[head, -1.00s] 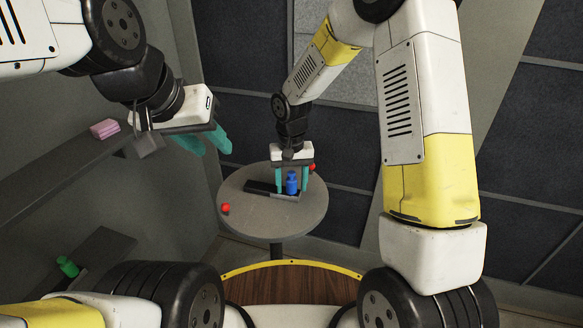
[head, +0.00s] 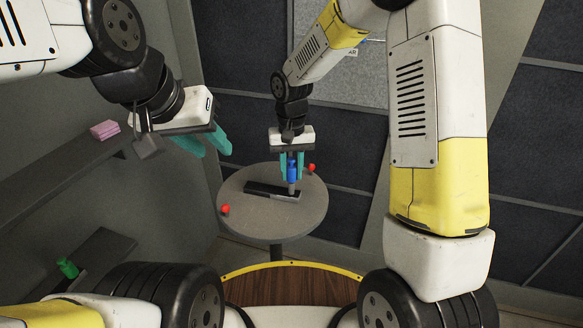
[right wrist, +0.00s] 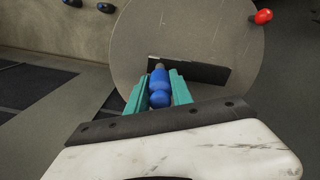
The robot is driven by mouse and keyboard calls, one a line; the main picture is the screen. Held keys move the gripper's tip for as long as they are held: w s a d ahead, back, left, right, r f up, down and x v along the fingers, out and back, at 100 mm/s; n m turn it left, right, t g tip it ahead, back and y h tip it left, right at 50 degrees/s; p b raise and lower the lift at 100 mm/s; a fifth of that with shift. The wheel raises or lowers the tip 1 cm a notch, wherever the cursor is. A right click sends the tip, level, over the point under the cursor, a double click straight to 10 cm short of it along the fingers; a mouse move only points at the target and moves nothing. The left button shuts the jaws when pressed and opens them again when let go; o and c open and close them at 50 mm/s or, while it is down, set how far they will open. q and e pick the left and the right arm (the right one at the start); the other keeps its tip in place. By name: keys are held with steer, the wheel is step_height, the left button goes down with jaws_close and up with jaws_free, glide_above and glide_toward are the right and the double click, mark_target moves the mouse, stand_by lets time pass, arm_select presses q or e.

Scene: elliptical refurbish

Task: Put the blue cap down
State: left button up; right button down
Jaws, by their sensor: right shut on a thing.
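The blue cap (head: 292,168) is a rounded blue piece between the teal fingers of my right gripper (head: 292,170), which is shut on it above the round table. A grey stub (head: 292,188) shows directly below the cap; I cannot tell whether it is joined to it. In the right wrist view, the blue cap (right wrist: 159,88) sits between both fingers of the right gripper (right wrist: 159,86), with the grey end beyond it. My left gripper (head: 203,144) is open and empty, to the left of and above the table.
The round grey table (head: 265,218) carries a flat dark tray (head: 265,188) and two red pieces, one at the left edge (head: 225,209) and one at the back right (head: 311,167). Shelves at left hold a pink block (head: 104,129) and a green item (head: 67,268). The table's front is clear.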

mark_target(294, 159)
step_height(294, 159, up, 3)
steer(key=shift+r, duration=0.15)
steer(key=shift+d+r, duration=0.3)
steer(key=shift+m, duration=0.4)
steer(key=d+f, duration=0.1)
steer(key=d, duration=0.1)
steer(key=d+f, duration=0.2)
steer(key=w+d+f, duration=0.1)
steer(key=d, duration=0.2)
steer(key=shift+d+f, duration=0.1)
steer(key=shift+f, duration=0.25)
steer(key=s+d+f, duration=0.1)
steer(key=d+f, duration=0.5)
steer(key=d, duration=0.1)
steer(key=shift+s+d+m, duration=0.2)
steer(key=shift+d+m, duration=0.1)
steer(key=shift+d, duration=0.1)
